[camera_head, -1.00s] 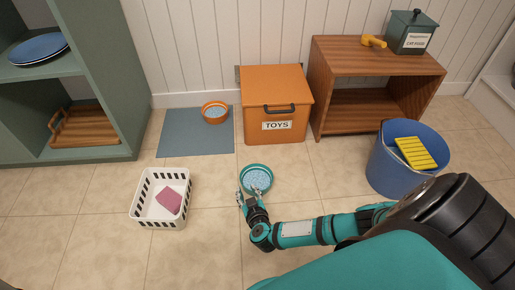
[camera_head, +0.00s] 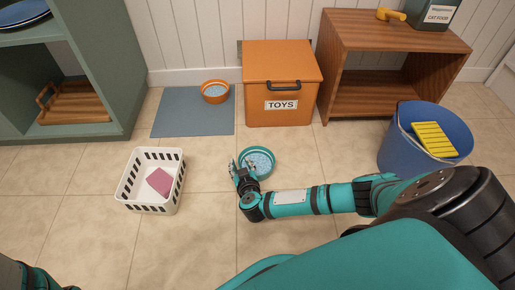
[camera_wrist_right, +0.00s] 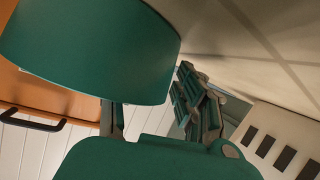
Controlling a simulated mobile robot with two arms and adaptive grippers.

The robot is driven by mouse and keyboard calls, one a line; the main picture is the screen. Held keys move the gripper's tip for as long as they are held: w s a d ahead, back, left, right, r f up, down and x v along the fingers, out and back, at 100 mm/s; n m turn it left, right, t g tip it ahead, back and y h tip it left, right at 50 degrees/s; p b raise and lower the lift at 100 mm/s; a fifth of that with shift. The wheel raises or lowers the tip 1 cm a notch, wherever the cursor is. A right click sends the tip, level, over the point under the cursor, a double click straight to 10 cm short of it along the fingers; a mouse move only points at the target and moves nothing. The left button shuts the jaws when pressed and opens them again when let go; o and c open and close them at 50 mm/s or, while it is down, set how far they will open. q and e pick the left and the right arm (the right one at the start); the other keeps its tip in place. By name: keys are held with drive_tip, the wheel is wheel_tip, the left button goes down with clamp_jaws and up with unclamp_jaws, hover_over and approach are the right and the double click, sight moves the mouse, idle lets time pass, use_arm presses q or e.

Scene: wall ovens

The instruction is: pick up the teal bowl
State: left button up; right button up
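The teal bowl (camera_head: 273,166) stands on the floor with pale blue contents, right of the white basket. Its curved outer wall (camera_wrist_right: 90,45) fills the upper left of the right wrist view. My right gripper (camera_head: 241,167) is at the bowl's near left edge, its fingers apart. In the right wrist view, one finger is partly hidden by the bowl wall and the other shows beside the wall. I cannot tell whether they touch it. My left gripper is not in view; only part of my left arm shows at the bottom left.
The white basket (camera_head: 124,190) with a pink item stands left of the gripper. The orange toy box (camera_head: 282,70) and a grey mat (camera_head: 185,120) with an orange bowl (camera_head: 215,97) lie behind. A blue bucket (camera_head: 405,150) stands right, near my arm. Floor in front is clear.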

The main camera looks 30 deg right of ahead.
clamp_jaws()
drive_tip(key=shift+r, duration=0.1)
idle(0.3)
